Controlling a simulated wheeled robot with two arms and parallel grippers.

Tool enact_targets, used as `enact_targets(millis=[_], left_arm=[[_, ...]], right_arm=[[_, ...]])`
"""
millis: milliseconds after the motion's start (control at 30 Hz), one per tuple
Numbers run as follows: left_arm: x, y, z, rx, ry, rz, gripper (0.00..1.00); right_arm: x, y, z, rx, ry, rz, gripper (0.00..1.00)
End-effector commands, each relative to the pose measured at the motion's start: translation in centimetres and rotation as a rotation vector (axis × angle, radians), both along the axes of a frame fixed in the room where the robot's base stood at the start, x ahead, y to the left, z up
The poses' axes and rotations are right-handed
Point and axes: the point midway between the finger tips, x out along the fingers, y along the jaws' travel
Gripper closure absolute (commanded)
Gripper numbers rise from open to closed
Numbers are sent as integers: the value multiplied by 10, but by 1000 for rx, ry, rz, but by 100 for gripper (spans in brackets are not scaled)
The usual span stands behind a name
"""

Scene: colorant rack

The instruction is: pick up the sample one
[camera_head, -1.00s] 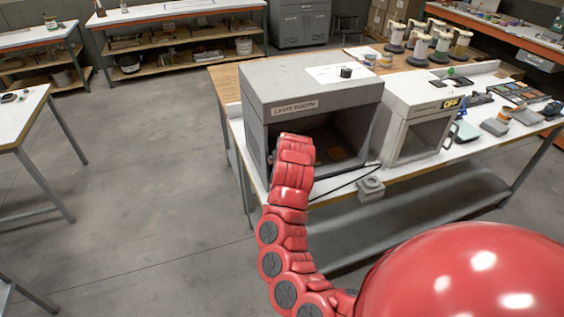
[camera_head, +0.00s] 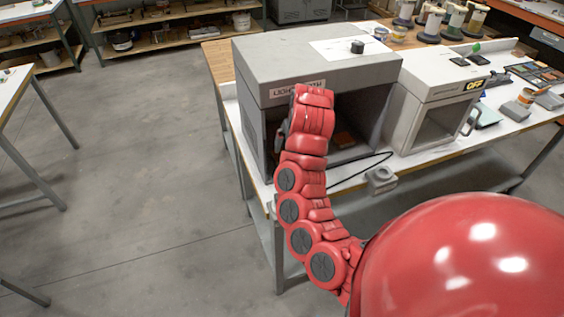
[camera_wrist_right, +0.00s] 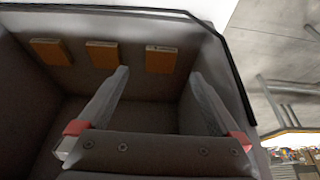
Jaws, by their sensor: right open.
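Three orange-brown sample tiles lie in a row inside the grey light booth (camera_head: 300,62): the left tile (camera_wrist_right: 51,52), the middle tile (camera_wrist_right: 102,55) and the right tile (camera_wrist_right: 161,60) in the right wrist view. I cannot read which one is sample one. An orange patch (camera_head: 345,140) shows inside the booth in the head view. My right gripper (camera_wrist_right: 160,74) is open and empty, its fingers reaching toward the tiles, with the right tile between and beyond the tips. In the head view my right arm hides this gripper. My left gripper is not in view.
The booth's walls and roof surround the opening closely. A second white cabinet (camera_head: 435,85) stands to the right.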

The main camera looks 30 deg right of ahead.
Motion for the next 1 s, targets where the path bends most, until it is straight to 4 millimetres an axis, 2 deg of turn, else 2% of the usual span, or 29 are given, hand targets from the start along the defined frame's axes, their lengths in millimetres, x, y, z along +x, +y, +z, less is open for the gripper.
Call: enact_targets(millis=[300, 467, 633, 733, 833, 1000], left_arm=[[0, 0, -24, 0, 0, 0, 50], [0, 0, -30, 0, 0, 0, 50], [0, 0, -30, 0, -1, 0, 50], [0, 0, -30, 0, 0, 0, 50], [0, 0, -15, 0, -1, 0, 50], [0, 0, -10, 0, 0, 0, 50]], right_arm=[[16, -4, -44, -3, 1, 2, 0], [21, -5, -52, -2, -1, 1, 0], [24, -4, -56, 0, -2, 0, 0], [27, -4, -67, -1, 1, 0, 0], [32, -3, -75, 3, 3, 1, 0], [39, -5, -95, 1, 3, 0, 0]])
